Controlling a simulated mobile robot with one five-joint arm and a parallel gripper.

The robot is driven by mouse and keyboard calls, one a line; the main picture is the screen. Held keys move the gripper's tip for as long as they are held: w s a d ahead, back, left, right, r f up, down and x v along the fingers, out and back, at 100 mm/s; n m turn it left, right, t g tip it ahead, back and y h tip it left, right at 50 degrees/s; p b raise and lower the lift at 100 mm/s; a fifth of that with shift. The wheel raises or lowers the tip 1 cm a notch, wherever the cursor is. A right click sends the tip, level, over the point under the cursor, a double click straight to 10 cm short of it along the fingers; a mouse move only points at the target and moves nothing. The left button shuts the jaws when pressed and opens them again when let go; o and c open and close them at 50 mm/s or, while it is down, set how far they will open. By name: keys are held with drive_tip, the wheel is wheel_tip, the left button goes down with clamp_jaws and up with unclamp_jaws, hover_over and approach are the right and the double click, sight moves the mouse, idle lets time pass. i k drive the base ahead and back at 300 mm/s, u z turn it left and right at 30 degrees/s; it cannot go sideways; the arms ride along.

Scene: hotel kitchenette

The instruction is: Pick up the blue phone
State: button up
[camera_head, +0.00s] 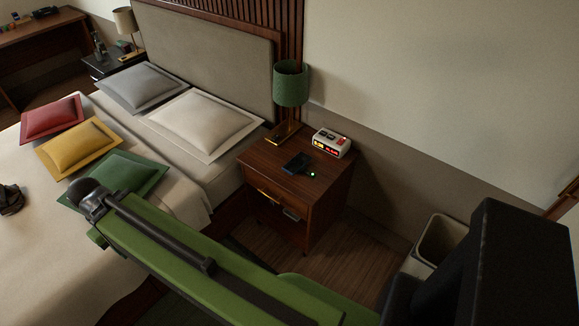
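A small flat dark phone (297,163) lies on top of the brown wooden nightstand (262,158). It has a faint bluish tint, but its colour is hard to tell in this light. It lies in front of the lamp and the clock, with nothing on top of it. My green arm crosses the lower part of the picture, in front of and below the nightstand, apart from the phone. I cannot make out the fingers of my gripper.
A green lamp (291,84) and a white digital clock (331,143) stand behind the phone. A small object with a light (312,174) lies close beside it. The bed (190,180) is left, the wall behind, and a bin (440,240) at right.

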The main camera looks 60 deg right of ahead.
sight(295, 165)
drive_tip(key=i, duration=1)
drive_tip(key=u, duration=0.05)
